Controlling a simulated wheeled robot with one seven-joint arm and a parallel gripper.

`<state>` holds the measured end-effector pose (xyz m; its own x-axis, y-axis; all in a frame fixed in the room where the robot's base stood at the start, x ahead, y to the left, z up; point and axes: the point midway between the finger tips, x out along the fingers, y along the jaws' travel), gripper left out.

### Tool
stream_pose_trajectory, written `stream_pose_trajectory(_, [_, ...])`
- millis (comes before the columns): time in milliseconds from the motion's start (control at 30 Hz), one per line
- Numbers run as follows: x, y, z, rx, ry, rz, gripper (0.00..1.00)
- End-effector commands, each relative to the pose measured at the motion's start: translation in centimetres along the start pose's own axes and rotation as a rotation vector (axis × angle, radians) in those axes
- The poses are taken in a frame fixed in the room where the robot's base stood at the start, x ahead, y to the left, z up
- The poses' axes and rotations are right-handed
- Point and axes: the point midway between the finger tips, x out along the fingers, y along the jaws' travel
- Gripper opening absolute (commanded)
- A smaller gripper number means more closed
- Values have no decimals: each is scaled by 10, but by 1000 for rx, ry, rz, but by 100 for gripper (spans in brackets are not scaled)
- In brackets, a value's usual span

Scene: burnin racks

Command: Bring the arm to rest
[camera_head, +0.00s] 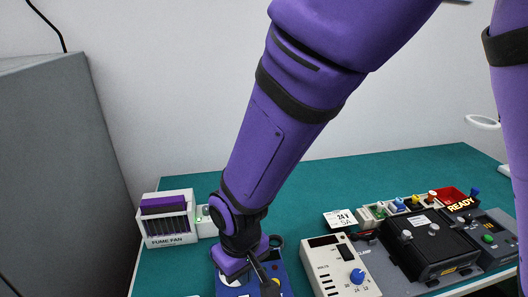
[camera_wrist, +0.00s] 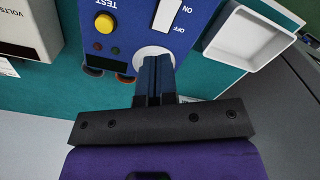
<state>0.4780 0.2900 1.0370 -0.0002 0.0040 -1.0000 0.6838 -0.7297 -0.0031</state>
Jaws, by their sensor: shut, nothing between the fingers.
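My purple arm reaches down across the middle of the head view to the green bench. My gripper (camera_wrist: 155,62) is shut and empty in the wrist view, its dark fingers pressed together. The fingertips lie over a pale round spot on a blue panel (camera_wrist: 135,35); I cannot tell whether they touch it. The panel has a yellow TEST button (camera_wrist: 104,23) and a white ON/OFF switch (camera_wrist: 168,15). In the head view the blue panel (camera_head: 236,288) is partly hidden by my wrist.
A fume fan (camera_head: 170,238) stands left of my wrist. A white tray (camera_wrist: 255,38) adjoins the blue panel. A grey cabinet (camera_head: 60,150) is far left.

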Motion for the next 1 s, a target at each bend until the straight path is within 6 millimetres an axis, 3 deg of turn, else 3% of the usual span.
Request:
stream_pose_trajectory(267, [-67,62,7,121,69,-49,0])
stream_pose_trajectory(467, [-123,117,32,227,137,-70,0])
stream_pose_trajectory(700, [-181,173,81,351,224,-62,0])
stream_pose_trajectory(1000, [-237,218,160,507,330,0,0])
